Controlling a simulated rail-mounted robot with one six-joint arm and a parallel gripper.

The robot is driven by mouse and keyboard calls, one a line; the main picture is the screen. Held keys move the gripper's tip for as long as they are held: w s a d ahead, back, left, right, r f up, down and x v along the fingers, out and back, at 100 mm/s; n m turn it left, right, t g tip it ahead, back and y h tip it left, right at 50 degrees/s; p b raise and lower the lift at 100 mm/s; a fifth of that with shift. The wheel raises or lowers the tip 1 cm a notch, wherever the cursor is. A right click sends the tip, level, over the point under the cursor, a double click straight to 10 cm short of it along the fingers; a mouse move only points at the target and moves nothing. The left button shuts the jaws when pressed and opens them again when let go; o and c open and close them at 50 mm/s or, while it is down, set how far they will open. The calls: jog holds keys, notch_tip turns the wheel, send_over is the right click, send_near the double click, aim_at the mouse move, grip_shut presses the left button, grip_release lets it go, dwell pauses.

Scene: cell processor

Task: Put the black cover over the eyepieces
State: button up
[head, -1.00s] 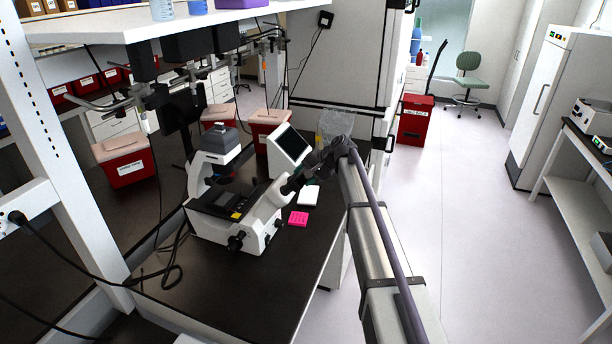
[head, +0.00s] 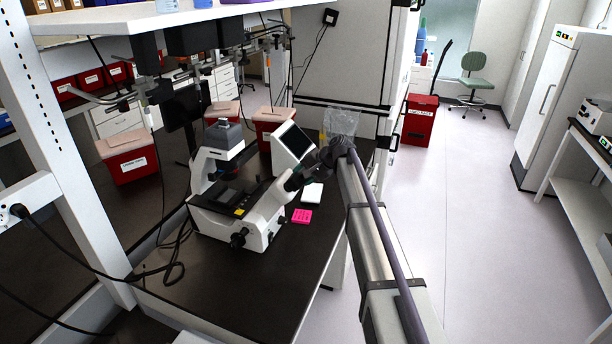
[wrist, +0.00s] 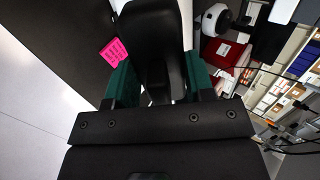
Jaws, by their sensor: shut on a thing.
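The black cover (wrist: 150,32) fills the space between the green fingers of my gripper (wrist: 160,78) in the wrist view, and the gripper is shut on it. In the head view, my gripper (head: 295,181) is at the right side of the white and black microscope (head: 262,214), by its eyepiece end. The eyepieces cannot be made out behind the dark gripper and cover. I cannot tell whether the cover touches or surrounds them.
A pink pad (head: 302,216) and a white pad (head: 312,192) lie on the dark bench right of the microscope. A tilted screen (head: 294,142) stands behind it. A shelf (head: 130,22) hangs above on the left. The bench front (head: 240,285) is clear.

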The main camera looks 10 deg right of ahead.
jog(key=shift+w+a+f+b, duration=0.1)
jog(key=shift+a+f+b, duration=0.1)
jog(key=shift+b, duration=0.1)
jog(key=o, duration=1.4)
jog(key=shift+c, duration=0.2)
jog(key=p+v, duration=0.5)
jog(key=v, duration=0.2)
jog(key=shift+d+r, duration=0.2)
jog(key=shift+r, duration=0.05)
